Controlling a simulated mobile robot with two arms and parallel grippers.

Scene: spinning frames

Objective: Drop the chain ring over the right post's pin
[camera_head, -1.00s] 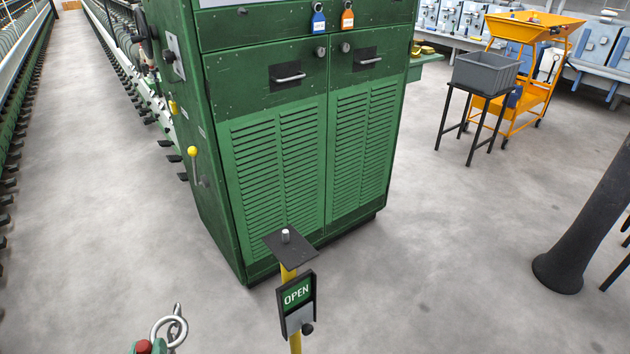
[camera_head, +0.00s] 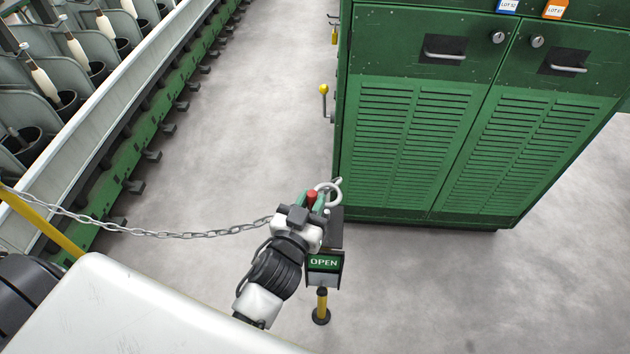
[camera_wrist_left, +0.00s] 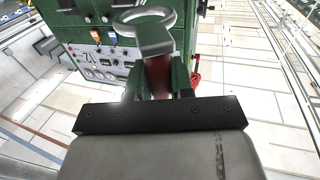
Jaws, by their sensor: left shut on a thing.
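My left gripper (camera_head: 311,203) is shut on the red grip of the chain ring (camera_head: 327,197); the pale metal ring sticks out past the fingertips. In the left wrist view the ring (camera_wrist_left: 172,20) stands beyond the green fingers (camera_wrist_left: 158,82), with the red grip between them. The chain (camera_head: 180,234) runs left from the gripper. The right post (camera_head: 322,303) is yellow, with a dark top plate (camera_head: 336,232) and a green OPEN sign (camera_head: 323,263). In the head view the ring overlaps the plate's far end. The pin is hidden; I cannot tell the ring's height over it. My right gripper is not in view.
A green cabinet (camera_head: 420,130) stands just behind the post. A yellow post (camera_head: 45,224) holds the chain's other end at left. A spinning machine (camera_head: 110,130) lines the left side. The grey floor (camera_head: 250,110) between is clear.

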